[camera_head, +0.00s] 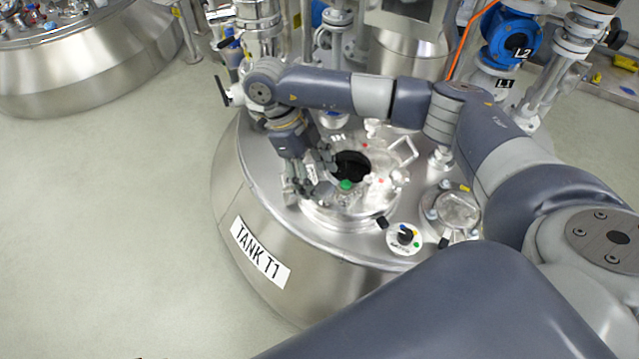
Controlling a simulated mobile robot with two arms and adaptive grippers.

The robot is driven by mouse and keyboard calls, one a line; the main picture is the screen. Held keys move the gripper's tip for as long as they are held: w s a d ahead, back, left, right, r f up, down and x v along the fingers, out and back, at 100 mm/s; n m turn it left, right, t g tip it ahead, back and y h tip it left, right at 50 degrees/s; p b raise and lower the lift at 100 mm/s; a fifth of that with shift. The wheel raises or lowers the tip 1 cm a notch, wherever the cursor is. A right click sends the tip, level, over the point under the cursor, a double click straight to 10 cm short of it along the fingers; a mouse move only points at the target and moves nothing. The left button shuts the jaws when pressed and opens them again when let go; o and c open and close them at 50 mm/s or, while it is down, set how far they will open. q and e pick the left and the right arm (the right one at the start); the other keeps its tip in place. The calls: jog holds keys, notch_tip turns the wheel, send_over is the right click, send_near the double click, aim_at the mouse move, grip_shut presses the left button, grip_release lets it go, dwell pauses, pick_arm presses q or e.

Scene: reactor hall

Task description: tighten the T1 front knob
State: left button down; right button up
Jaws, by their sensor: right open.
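Tank T1 (228,180) is a round steel vessel with a "TANK T1" label (260,252) on its side. On its top is a raised round hatch (350,217) with a dark round window (352,166), a green piece (346,185) and a white handle (404,151). My right gripper (308,178) is open at the left front edge of the hatch, pointing down. I cannot make out the front knob clearly; the gripper's fingers cover that part of the rim, so I cannot tell whether they touch it. My left gripper is not in view.
A black rotary switch on a white dial (404,237) and a smaller round port (455,210) sit right of the hatch. Pipes and a blue valve (509,38) stand behind. Another steel tank (95,65) is at upper left. The floor (120,220) at left is clear.

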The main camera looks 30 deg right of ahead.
jog(key=shift+x, duration=1.15)
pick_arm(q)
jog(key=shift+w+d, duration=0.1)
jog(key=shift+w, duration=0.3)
pick_arm(e)
jog(key=c, duration=1)
jog(key=shift+c, duration=0.2)
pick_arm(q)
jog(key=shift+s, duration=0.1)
